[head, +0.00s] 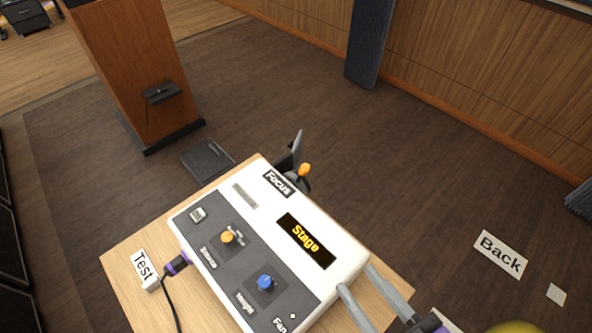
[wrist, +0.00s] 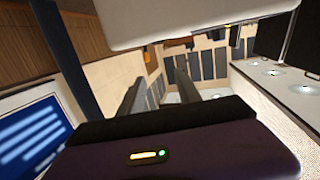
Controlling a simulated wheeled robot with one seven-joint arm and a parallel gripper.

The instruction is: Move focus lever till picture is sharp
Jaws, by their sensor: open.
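A white control box (head: 352,262) stands on a wooden table. Its "Focus" label (head: 279,183) is at the far end, and an orange knob (head: 304,169) sticks out beside that end; it looks like the focus lever. My gripper (head: 357,280) is at the box's near right side, its two grey fingers apart with nothing between them, well short of the orange knob. In the wrist view the fingers (wrist: 158,75) also stand apart. A blue picture (wrist: 30,135) with blurred white bars shows at the left there.
The box top carries an orange knob (head: 228,237), a blue knob (head: 265,283) and a lit "Stage" display (head: 306,241). A wooden lectern (head: 130,65) stands behind.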

